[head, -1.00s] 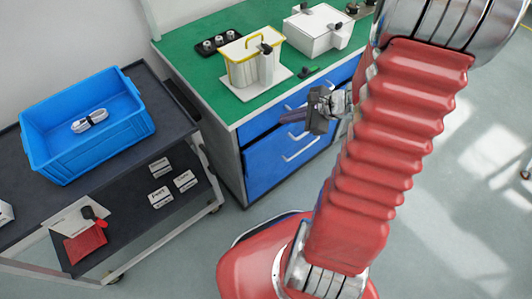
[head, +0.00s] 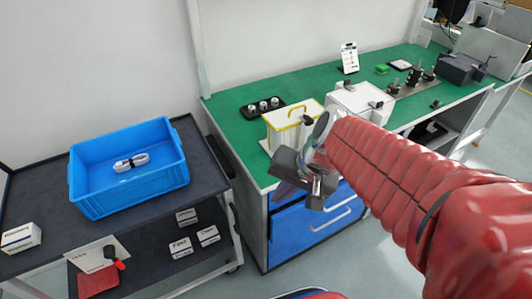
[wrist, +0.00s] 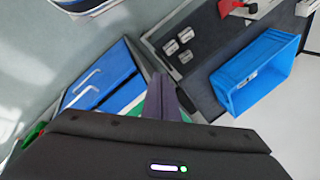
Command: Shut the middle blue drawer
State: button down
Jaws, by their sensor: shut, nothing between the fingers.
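The blue drawers are in the front of the green-topped bench. A lower blue drawer front (head: 300,232) with a pale bar handle shows in the head view, and another blue front above it is partly hidden by my gripper. In the wrist view two blue fronts (wrist: 103,73) with handles are at the left. Which is the middle drawer, and how far it stands out, I cannot tell. My gripper (head: 281,196) is shut and empty, in front of the drawers in the head view. Its fingers (wrist: 166,92) point between the drawers and the dark cart in the wrist view.
A dark cart (head: 205,165) with a blue crate (head: 130,190) stands left of the bench. The bench (head: 228,135) carries a yellow-rimmed bin (head: 288,128), a white box (head: 360,97) and a black holder. Grey floor is open in front of the drawers.

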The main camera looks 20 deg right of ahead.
jog(key=s+r+n+t+h, duration=0.1)
jog(key=s+r+n+h, duration=0.2)
jog(key=s+r+n, duration=0.2)
jog(key=shift+a+r+n+t, duration=0.4)
jog(key=shift+r+n, duration=0.4)
